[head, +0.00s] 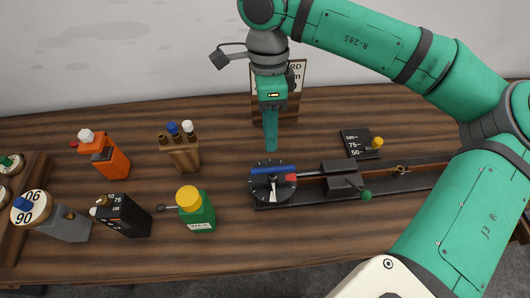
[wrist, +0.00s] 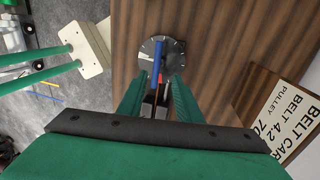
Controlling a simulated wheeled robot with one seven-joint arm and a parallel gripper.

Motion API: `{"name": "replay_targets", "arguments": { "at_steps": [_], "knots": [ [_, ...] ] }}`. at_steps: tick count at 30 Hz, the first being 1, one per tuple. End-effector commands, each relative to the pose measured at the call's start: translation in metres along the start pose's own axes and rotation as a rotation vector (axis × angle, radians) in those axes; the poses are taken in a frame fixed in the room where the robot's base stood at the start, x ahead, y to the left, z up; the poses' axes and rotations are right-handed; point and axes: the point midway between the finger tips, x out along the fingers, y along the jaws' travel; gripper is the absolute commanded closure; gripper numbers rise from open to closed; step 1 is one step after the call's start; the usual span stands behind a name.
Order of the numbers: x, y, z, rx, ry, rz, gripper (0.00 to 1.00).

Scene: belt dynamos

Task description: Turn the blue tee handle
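The blue tee handle (head: 273,169) is a blue bar over a round black dial (head: 258,186) with white ticks, at the left end of a dark rail. A white pointer mark and a red piece show beside it on the dial. My gripper (head: 271,146) points down above and just behind the handle, apart from it. In the wrist view the blue handle (wrist: 158,60) lies ahead of my gripper (wrist: 158,84), nearly in line with the gap between the two green fingers. The fingers are apart with nothing held. The handle's stem is hidden.
Along the rail stand a black block (head: 340,180) and a green knob (head: 366,195). A yellow-knobbed scale plate (head: 355,145) lies behind. A green bottle (head: 198,214), a wooden holder (head: 184,157) and an orange bottle (head: 108,160) stand left. A sign (wrist: 285,118) stands behind my gripper.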

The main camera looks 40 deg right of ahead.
Motion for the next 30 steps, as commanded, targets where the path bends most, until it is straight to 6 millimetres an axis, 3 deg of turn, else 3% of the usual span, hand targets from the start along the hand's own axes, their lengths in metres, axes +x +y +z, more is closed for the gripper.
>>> {"name": "replay_targets", "arguments": {
  "at_steps": [9,15,28,29,30],
  "knots": [
    [0.057,0.001,0.002,-0.005,-0.002,0.003,0.68],
    [0.081,0.001,0.001,-0.002,-0.003,0.002,0.68],
    [0.091,0.0,0.001,-0.001,-0.003,0.001,0.68],
    [0.091,0.0,0.001,-0.001,-0.003,0.001,0.71],
    [0.091,0.0,0.001,-0.001,-0.003,0.001,0.8]
  ]
}}
